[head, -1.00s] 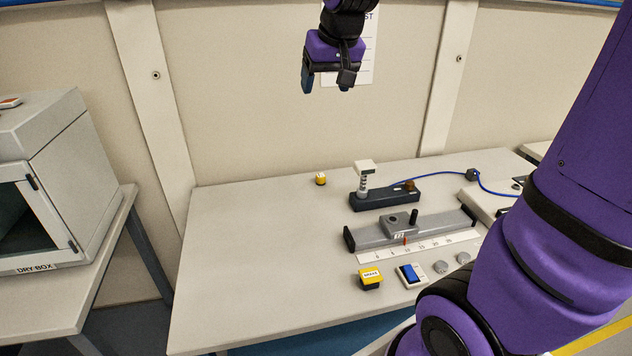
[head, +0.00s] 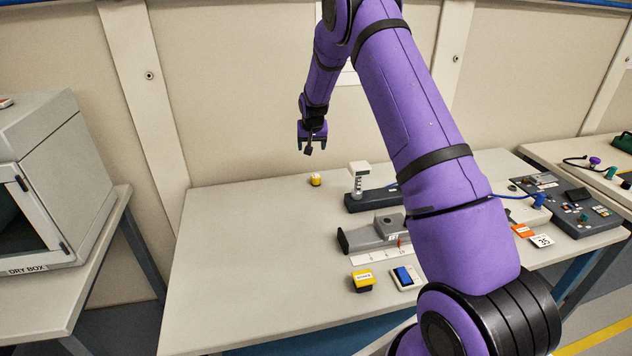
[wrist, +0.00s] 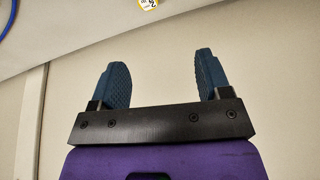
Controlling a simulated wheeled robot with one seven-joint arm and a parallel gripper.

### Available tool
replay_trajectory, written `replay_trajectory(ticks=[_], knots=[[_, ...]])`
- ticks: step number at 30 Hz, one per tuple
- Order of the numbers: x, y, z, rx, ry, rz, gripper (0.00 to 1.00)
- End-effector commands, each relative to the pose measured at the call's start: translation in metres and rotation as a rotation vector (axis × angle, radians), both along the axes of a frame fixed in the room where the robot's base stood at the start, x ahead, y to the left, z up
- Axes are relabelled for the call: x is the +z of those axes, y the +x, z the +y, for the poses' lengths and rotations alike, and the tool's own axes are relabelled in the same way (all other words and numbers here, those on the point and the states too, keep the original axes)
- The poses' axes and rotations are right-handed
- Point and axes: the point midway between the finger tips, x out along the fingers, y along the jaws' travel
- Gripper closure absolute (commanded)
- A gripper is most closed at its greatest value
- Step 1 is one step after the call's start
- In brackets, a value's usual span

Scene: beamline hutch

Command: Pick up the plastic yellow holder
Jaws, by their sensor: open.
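A small yellow holder (head: 316,180) with a pale top stands near the back edge of the table, left of the dark block with the post. In the wrist view a small round piece with a yellow rim and a marked white top (wrist: 148,3), apparently this holder, is cut off by the upper edge. My gripper (head: 311,150) hangs above the back of the table, a little above the holder and apart from it. In the wrist view its two blue ridged fingers (wrist: 157,62) are spread with nothing between them.
A larger yellow labelled box (head: 362,281) sits near the table front, beside a blue-and-white switch (head: 405,276). A dark block with a post (head: 358,182) stands right of the holder; a grey rail (head: 362,236) lies in front. The table's left side (head: 230,260) is clear.

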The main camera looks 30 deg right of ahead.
Motion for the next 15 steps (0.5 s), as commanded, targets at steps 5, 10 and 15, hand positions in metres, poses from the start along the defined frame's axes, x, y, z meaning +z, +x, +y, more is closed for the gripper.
replay_trajectory(ticks=[5, 10, 15], knots=[[-0.063, 0.017, -0.017, -0.024, -0.008, 0.008, 0.29], [-0.089, 0.023, -0.024, -0.034, -0.011, 0.009, 0.29], [-0.11, 0.029, -0.029, -0.037, -0.012, 0.01, 0.29]])
